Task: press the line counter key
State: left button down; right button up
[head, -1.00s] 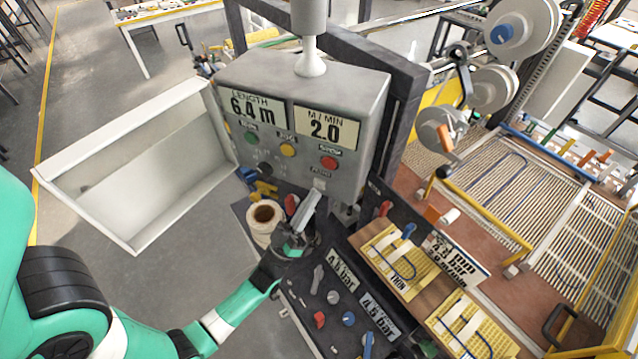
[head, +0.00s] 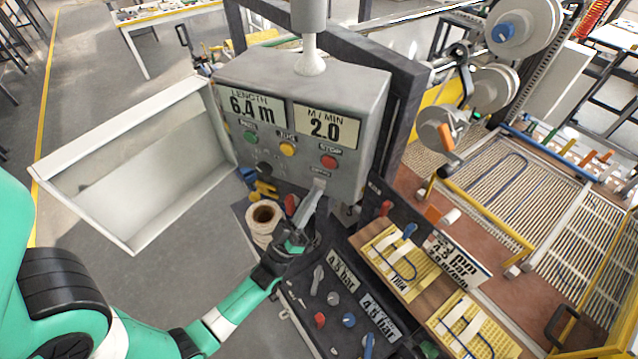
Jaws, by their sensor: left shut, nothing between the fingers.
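The grey control box (head: 330,100) hangs above the bench with a length display (head: 252,110) reading 6.4 m and a speed display (head: 325,127) reading 2.0 m/min. A small pale key (head: 319,183) sits low on its right front, under a tiny label I cannot read clearly. My left gripper (head: 317,190) is shut and empty. It points up at this key, its fingertips at the key and partly covering it. I cannot tell whether they touch or press it. My right gripper is not in view.
Green (head: 251,137), yellow (head: 288,149) and red (head: 329,162) buttons sit above the key. A control panel (head: 335,290) with knobs lies below my gripper. An open white tray (head: 135,170) is at left.

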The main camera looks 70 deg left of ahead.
pick_arm(q)
jog(key=shift+w+a, duration=0.25)
jog(key=shift+w, duration=0.05)
dwell(0.5)
jog(key=shift+s+d, duration=0.55)
jog(key=shift+s, duration=0.05)
dwell(0.4)
jog(key=s+d, duration=0.3)
jog(key=shift+s+d, duration=0.25)
jog(key=shift+s, duration=0.05)
dwell(0.8)
